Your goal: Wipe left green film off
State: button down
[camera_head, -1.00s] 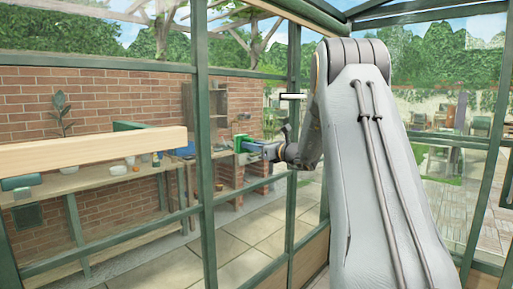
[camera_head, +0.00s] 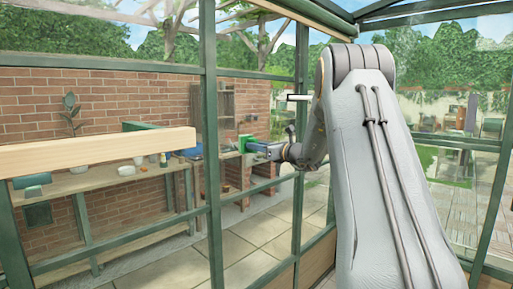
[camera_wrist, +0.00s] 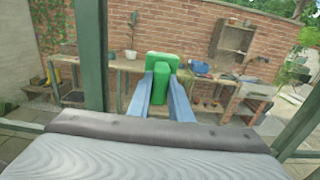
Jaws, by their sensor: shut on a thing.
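My gripper (camera_head: 259,148) is shut on a green block (camera_head: 243,143), held out at the end of my arm beside a dark green window post. In the wrist view, the blue fingers of my gripper (camera_wrist: 160,82) close on the lower part of the green block (camera_wrist: 162,60). I cannot tell whether the block touches the glass. No green film stands out clearly on the panes in either view.
Green frame posts (camera_head: 209,150) divide the glazing. A pale wooden beam (camera_head: 95,152) crosses at left. Beyond stand a brick wall (camera_head: 60,110) and a wooden bench (camera_head: 90,182) with pots. Paving (camera_head: 160,265) lies open below.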

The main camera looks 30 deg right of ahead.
jog(key=shift+b+x, duration=0.4)
jog(key=shift+x, duration=0.5)
jog(key=w+d+b, duration=0.1)
jog(key=w+d, duration=0.1)
jog(key=d, duration=0.5)
jog(key=shift+w+b, duration=0.25)
jog(key=shift+b, duration=0.05)
dwell(0.5)
jog(key=shift+s+a+b, duration=0.4)
jog(key=shift+a+b, duration=0.1)
jog(key=shift+a, duration=0.7)
jog(key=shift+s+a+b, duration=0.45)
jog(key=shift+a, duration=0.8)
jog(key=shift+s+a+b, duration=0.4)
jog(key=shift+a+b, duration=0.1)
jog(key=shift+a, duration=0.7)
jog(key=shift+r, duration=0.1)
